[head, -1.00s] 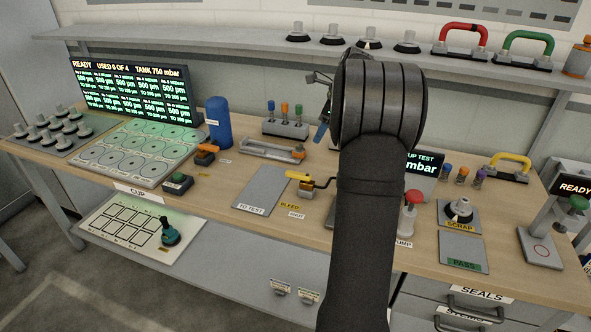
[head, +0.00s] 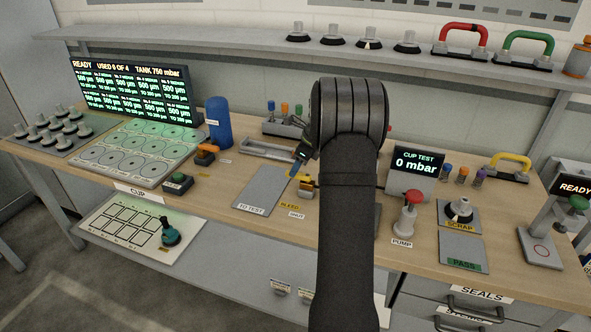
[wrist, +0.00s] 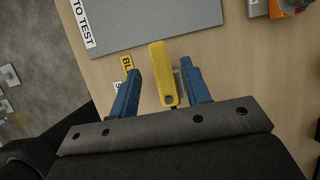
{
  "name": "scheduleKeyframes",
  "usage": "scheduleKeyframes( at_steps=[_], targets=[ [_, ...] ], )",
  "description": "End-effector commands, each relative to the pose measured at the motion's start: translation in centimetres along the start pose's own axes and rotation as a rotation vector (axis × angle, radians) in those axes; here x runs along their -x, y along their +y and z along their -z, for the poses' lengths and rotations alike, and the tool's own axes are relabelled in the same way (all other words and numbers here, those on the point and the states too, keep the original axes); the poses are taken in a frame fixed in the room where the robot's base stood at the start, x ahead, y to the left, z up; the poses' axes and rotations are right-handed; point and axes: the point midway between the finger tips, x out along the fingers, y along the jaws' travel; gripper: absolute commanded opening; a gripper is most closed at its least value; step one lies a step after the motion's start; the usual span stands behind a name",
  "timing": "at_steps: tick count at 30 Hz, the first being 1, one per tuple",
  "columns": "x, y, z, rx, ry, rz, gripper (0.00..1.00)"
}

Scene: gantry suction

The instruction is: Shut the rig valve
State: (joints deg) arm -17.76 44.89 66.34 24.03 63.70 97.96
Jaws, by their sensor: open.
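The rig valve's yellow lever (wrist: 161,75) lies between my gripper's two blue fingers in the wrist view, its long end pointing up the picture. My gripper (wrist: 160,72) is open around the lever. In the head view my gripper (head: 298,164) reaches down over the valve (head: 307,182), hiding much of the lever. The yellow BLEED label (head: 290,205) and the SHUT label (head: 297,214) sit just in front of the valve.
The grey TO TEST plate (head: 262,190) lies left of the valve. The CUP TEST display (head: 414,172) reads 0 mbar, with the red-topped pump (head: 406,213) in front. An orange-handled valve (head: 206,153) stands by the blue tank (head: 218,124).

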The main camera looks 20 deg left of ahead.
Motion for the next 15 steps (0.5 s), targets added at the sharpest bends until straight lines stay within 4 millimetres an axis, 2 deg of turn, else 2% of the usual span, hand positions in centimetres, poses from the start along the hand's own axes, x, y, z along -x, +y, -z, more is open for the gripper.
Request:
scheduleKeyframes(
  at_steps=[1,6,15],
  targets=[
    [-0.7,0.0,0.0,0.0,0.0,-0.002,0.44],
    [-1.9,0.0,0.0,0.001,0.0,0.0,0.44],
    [-2.1,0.0,0.0,0.001,0.0,0.0,0.44]
  ],
)
